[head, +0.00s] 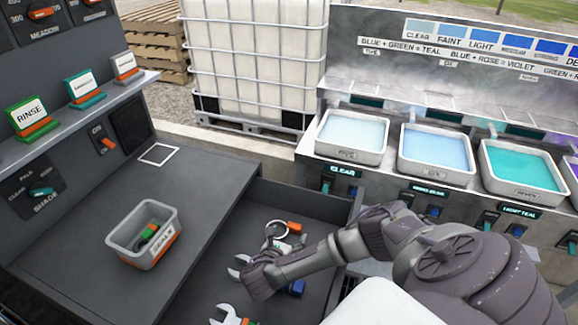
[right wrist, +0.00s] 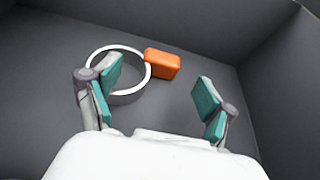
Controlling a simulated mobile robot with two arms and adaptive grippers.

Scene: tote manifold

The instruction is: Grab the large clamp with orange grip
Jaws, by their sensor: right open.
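The large clamp is a silver ring (head: 276,230) with an orange grip (head: 294,227) at its right. It lies in the open dark drawer. In the right wrist view its ring (right wrist: 134,91) is partly behind my left-hand finger, and its orange grip (right wrist: 162,64) shows beyond the gap between the fingers. My right gripper (right wrist: 158,88) is open and empty, with teal pads. In the head view the gripper (head: 286,245) is just on the near side of the clamp, largely hidden by my arm. I cannot tell whether a finger touches the ring. My left gripper is not in view.
Other silver clamp pieces (head: 226,316) lie nearer in the drawer, and a blue piece (head: 297,287) is by my wrist. Drawer walls (right wrist: 265,75) rise close around. A grey bin (head: 117,237) stands on the counter at left. Dye trays (head: 350,158) line the back right.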

